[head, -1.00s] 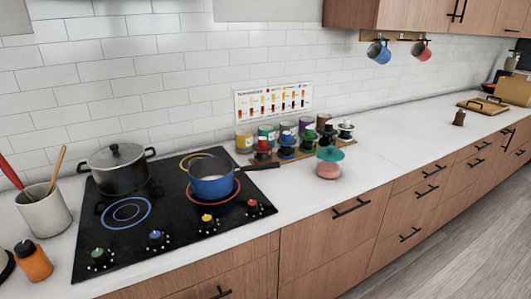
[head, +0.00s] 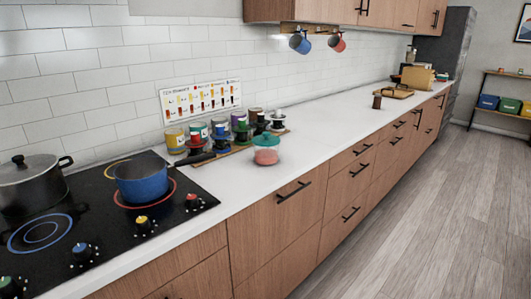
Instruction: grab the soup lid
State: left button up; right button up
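A dark pot (head: 30,191) with a grey lid (head: 24,167) stands at the left edge on the black cooktop (head: 110,232). The lid has a black knob and sits on the pot. A small pink container (head: 266,155) with a teal lid (head: 266,140) on top stands on the white counter, right of the cooktop. I cannot tell which of these lids is called the soup lid. A blue saucepan (head: 141,185) without a lid sits on the red-ringed burner. Neither of my grippers shows in this view.
Several jars and spice holders (head: 215,138) stand on a wooden board below a wall chart (head: 200,101). The counter (head: 330,110) is clear up to a small brown object (head: 377,102) and wooden boards. Open floor (head: 430,200) lies to the right of the drawers.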

aim_at(267, 139)
jog(key=i+l+u, duration=0.25)
jog(key=i+l, duration=0.25)
jog(key=i+l+u, duration=0.2)
jog(key=i+l, duration=0.2)
jog(key=l, duration=0.25)
